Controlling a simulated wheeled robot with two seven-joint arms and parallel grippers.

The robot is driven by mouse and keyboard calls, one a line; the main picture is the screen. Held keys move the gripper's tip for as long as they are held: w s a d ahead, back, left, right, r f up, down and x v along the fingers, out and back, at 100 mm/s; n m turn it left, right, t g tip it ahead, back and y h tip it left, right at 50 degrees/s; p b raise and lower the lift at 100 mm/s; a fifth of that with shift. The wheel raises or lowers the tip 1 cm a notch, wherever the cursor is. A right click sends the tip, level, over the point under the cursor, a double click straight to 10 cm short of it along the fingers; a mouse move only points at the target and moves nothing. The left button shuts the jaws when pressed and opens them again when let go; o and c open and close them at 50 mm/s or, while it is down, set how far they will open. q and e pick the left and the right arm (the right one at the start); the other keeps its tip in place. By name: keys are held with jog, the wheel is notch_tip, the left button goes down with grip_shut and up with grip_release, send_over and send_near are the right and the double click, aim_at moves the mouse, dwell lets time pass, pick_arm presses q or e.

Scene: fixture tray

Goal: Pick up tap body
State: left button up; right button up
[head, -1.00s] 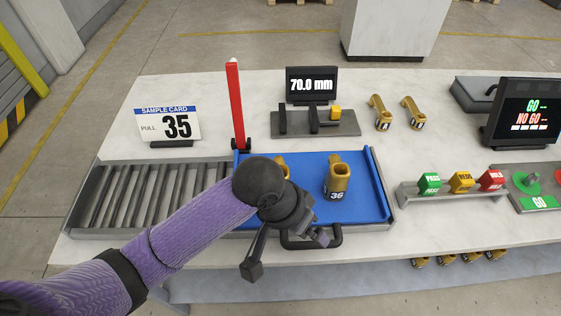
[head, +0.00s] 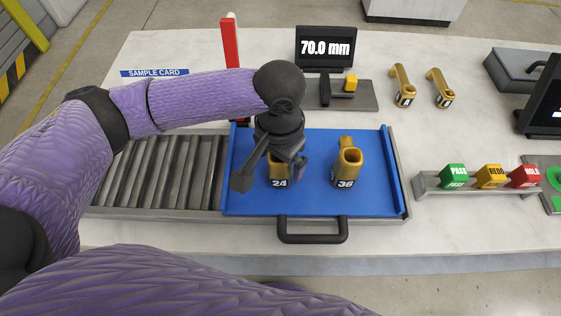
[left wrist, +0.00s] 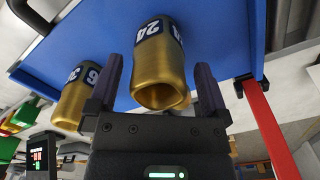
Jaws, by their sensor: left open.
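Two brass tap bodies stand in the blue tray (head: 318,205). The one labelled 24 (head: 279,183) is on the left, partly hidden by my left gripper (head: 271,173); the one labelled 36 (head: 347,168) stands to its right. My left gripper is open, with a finger on each side of tap body 24. In the left wrist view, tap body 24 (left wrist: 160,70) lies between the spread fingers (left wrist: 158,82), with visible gaps; tap body 36 (left wrist: 75,95) is outside them at left. My right gripper is not in view.
A gauge with a 70.0 mm display (head: 325,48) stands behind the tray, beside two more brass tap bodies (head: 404,86). A red post (head: 230,42) rises at the tray's back left. Rollers (head: 165,172) lie left; coloured PASS, REDO and HOLD blocks (head: 490,177) stand right.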

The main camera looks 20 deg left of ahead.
pick_arm(q)
jog(key=shift+f, duration=0.5)
grip_shut()
jog(key=shift+r, duration=0.1)
